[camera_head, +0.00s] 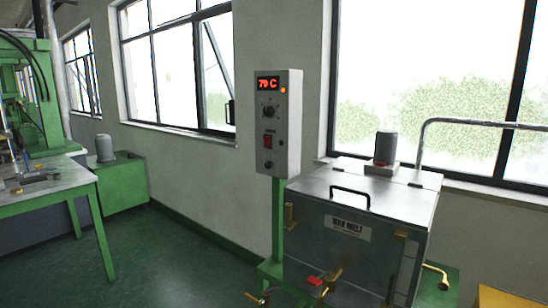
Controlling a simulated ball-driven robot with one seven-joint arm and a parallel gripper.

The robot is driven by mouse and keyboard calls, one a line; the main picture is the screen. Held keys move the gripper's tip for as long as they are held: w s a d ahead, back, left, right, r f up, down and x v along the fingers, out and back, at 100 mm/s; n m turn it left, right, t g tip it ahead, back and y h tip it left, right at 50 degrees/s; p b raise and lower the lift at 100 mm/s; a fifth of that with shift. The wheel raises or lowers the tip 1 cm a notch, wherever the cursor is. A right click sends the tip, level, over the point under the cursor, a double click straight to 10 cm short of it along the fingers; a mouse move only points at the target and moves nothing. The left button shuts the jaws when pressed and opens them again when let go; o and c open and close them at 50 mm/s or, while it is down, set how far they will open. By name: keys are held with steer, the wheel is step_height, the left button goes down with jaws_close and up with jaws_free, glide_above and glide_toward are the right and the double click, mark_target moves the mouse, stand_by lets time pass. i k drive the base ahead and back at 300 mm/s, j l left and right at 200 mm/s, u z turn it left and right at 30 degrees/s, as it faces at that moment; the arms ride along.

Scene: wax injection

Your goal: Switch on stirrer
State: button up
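A light grey control box (288,120) stands on a green post beside the wall. Its display (268,84) reads 70 C in red, with an orange lamp (283,90) to the right. Below the display are a dark dial (269,111), a red switch (268,141) and a small dark knob (268,165). The switch position is too small to tell. The metal tank (350,262), labelled as a wax melt tank, stands at the lower right with its lid (375,188) down. A grey motor-like cylinder (386,147) stands on the lid's back part. My gripper is not in view.
A green-framed table (45,188) with small items stands at the left beside a green machine (28,85). A green cabinet (122,190) stands by the wall. Brass fittings (436,272) stick out from the tank. Green floor (165,265) is clear between table and tank.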

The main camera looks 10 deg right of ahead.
mark_target(266, 139)
steer(key=i+j, duration=0.3)
steer(key=i, duration=0.2)
steer(key=i+j, duration=0.25)
steer(key=i, duration=0.25)
steer(key=i+j+u, duration=0.1)
steer(key=i+j, duration=0.2)
steer(key=i, duration=0.25)
steer(key=i+j, duration=0.25)
steer(key=i, duration=0.25)
